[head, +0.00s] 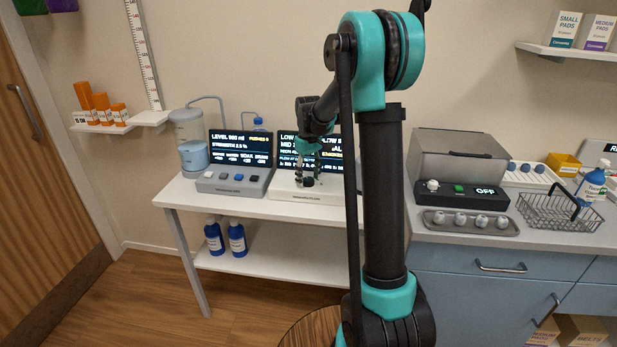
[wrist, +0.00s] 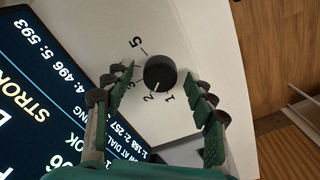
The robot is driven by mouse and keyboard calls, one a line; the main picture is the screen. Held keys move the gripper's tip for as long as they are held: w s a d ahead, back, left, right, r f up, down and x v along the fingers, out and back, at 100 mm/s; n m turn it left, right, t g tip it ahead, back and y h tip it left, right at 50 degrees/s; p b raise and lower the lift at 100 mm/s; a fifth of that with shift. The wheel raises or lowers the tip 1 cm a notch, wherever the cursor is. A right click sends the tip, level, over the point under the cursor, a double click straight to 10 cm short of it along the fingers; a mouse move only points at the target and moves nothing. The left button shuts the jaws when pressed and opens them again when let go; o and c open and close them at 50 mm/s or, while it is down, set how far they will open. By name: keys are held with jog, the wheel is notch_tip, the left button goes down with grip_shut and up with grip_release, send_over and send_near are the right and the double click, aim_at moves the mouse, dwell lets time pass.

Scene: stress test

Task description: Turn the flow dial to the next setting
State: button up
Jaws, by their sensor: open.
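The flow dial (wrist: 160,72) is a round black knob on a pale panel. The numbers 1, 2, 3 and 5 are readable around it. A short white mark on its edge points roughly towards the 2. My gripper (wrist: 155,77) is open, with one green-padded finger on each side of the dial and gaps between pads and knob. In the head view my gripper (head: 307,172) is over the front of the white unit (head: 315,196), pointing down. The unit's lit screen (head: 288,147) is partly hidden by my arm. The dial is hard to make out there.
A grey button unit (head: 232,185) with its own screen and a water tank (head: 189,150) stand to the left. A grey-lidded box (head: 460,160), an egg-like item tray (head: 470,222) and a wire basket (head: 560,212) are on the right counter.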

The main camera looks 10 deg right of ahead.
aim_at(309, 179)
notch_tip(309, 179, up, 12)
dwell(0.6)
jog(key=s+d+f+m+t, duration=0.1)
jog(key=s+f+m, duration=0.1)
jog(key=s+f, duration=0.4)
jog(key=s+d+f+m+t, duration=0.1)
jog(key=s+f, duration=0.4)
jog(key=s, duration=0.9)
jog(key=s+d+f+m+t, duration=0.2)
jog(key=s+f, duration=0.4)
jog(key=s, duration=0.5)
jog(key=shift+f+m, duration=0.35)
jog(key=shift+m, duration=0.35)
jog(key=shift+w, duration=0.1)
